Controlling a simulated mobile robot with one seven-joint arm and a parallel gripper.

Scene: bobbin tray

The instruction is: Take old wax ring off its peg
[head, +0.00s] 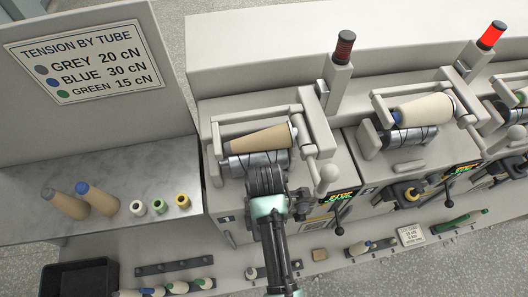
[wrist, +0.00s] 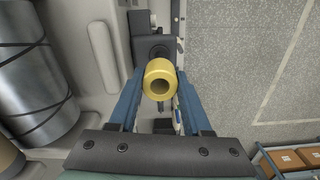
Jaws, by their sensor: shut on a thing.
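The old wax ring (wrist: 160,78) is a yellow, thick-walled ring with a dark hole. It sits between the two blue fingers of my gripper (wrist: 159,92) in the wrist view, and the fingers are shut on it. A dark grey fitting (wrist: 151,45) lies just behind the ring; I cannot tell whether the peg is still inside the ring. In the head view my gripper (head: 265,182) is at the front of the left winding unit, below its drum, and hides the ring and its peg.
A brown cone (head: 258,138) lies above the steel drum (head: 258,161). A marble shelf (head: 110,175) at left holds two cones and white (head: 137,208), green (head: 158,206) and yellow (head: 183,201) rings. A lever (head: 340,213) stands close right of my gripper. A black bin (head: 82,278) is lower left.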

